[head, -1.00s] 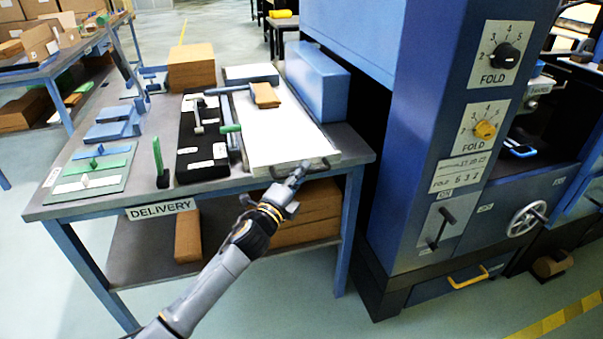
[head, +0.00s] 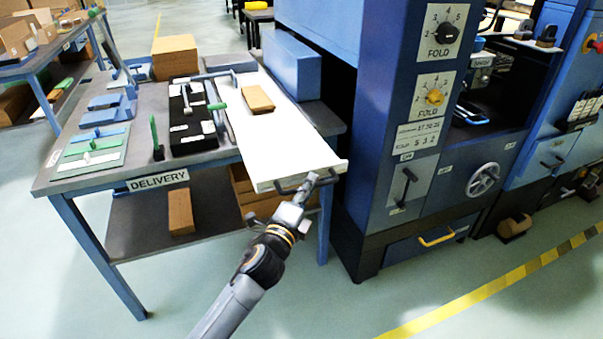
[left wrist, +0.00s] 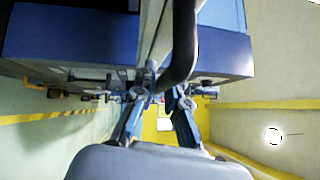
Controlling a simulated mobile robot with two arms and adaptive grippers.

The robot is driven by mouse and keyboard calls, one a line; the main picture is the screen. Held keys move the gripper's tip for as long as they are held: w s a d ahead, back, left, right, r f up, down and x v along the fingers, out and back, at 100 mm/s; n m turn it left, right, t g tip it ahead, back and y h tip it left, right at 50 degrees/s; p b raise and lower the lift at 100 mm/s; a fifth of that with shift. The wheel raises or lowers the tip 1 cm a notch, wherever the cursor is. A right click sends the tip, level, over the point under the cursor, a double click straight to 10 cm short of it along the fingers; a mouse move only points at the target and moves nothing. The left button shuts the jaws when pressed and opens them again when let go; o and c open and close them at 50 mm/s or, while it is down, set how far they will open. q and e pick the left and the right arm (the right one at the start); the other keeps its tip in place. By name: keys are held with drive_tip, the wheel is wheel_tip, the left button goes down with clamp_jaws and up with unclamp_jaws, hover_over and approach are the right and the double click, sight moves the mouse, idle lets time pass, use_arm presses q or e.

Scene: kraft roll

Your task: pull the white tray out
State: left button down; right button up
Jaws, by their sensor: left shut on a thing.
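The white tray (head: 275,135) is a long flat board on the delivery table, with a dark handle (head: 292,189) on its front end. Its front part sticks out past the table's front edge. A brown block (head: 258,99) lies on top of it. My left gripper (head: 312,181) is shut on the tray's handle. In the left wrist view the dark handle bar (left wrist: 183,45) runs down to between the fingers (left wrist: 163,97) of that gripper. My right gripper is in neither view.
The delivery table (head: 90,178) holds a black board (head: 190,142), green and blue pieces, and a cardboard box (head: 175,58). A blue box (head: 292,66) stands behind the tray. The blue machine (head: 380,120) stands close on the right. The floor in front is clear.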

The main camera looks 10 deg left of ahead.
use_arm(q)
drive_tip(key=s+d, duration=0.5)
drive_tip(key=s, duration=0.2)
drive_tip(key=shift+s, duration=0.25)
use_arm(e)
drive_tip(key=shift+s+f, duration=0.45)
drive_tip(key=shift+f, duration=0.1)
use_arm(q)
drive_tip(key=c, duration=1.4)
unclamp_jaws()
drive_tip(key=shift+o, duration=0.2)
drive_tip(key=v, duration=1.2)
